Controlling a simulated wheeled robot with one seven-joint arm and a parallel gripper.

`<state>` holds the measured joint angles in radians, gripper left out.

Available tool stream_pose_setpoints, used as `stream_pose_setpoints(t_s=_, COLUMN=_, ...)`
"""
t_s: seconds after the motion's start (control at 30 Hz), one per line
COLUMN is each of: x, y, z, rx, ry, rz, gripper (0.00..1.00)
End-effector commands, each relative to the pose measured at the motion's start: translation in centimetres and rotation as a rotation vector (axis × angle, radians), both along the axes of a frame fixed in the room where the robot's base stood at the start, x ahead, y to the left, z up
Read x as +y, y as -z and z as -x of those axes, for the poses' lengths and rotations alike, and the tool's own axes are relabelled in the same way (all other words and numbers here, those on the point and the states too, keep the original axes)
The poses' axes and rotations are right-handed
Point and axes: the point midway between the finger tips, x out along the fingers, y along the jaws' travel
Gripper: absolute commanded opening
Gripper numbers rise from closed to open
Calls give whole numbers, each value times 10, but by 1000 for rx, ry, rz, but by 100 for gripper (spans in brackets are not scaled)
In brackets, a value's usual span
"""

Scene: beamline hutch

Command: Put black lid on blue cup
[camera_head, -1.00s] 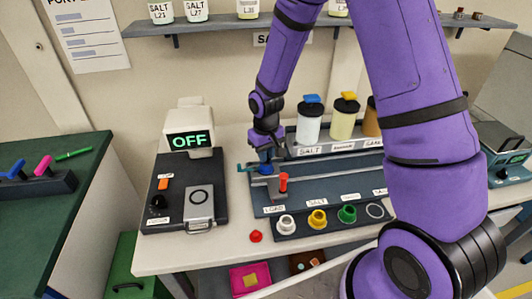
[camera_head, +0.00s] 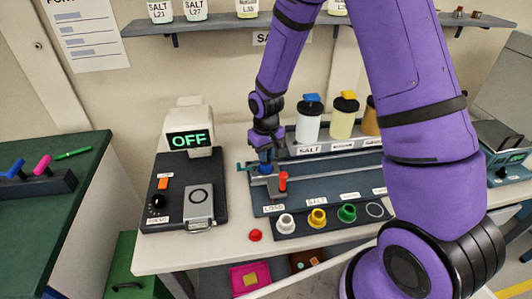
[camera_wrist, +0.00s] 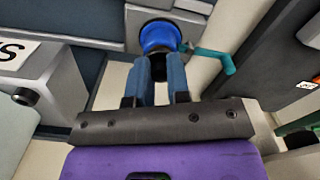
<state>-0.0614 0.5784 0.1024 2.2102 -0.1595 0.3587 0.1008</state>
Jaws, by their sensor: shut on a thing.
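The blue cup (camera_head: 264,168) is at the left end of the grey rail on the bench, and its round blue rim (camera_wrist: 160,34) is at the top middle of the wrist view. My gripper (camera_head: 265,151) is directly above the cup. In the wrist view my gripper (camera_wrist: 160,76) is shut on a small black piece, the black lid (camera_wrist: 158,66), between its fingertips. The lid overlaps the near edge of the cup in that view. I cannot tell whether it touches or sits on the cup. The fingers hide part of both.
A teal handle (camera_wrist: 214,58) projects beside the cup. A red peg (camera_head: 283,180) stands close on its right. White, yellow and green rings (camera_head: 317,217) lie in front. Tall jars (camera_head: 309,122) stand behind right, and the OFF display unit (camera_head: 188,139) is left.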

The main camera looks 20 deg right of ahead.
Motion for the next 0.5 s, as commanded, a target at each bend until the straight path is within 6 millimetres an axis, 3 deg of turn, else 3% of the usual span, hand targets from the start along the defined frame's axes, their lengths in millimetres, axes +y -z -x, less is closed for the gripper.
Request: stream_pose_setpoints(t_s=0.5, x=0, y=7, z=0, rx=0, ry=0, rz=0, gripper=0)
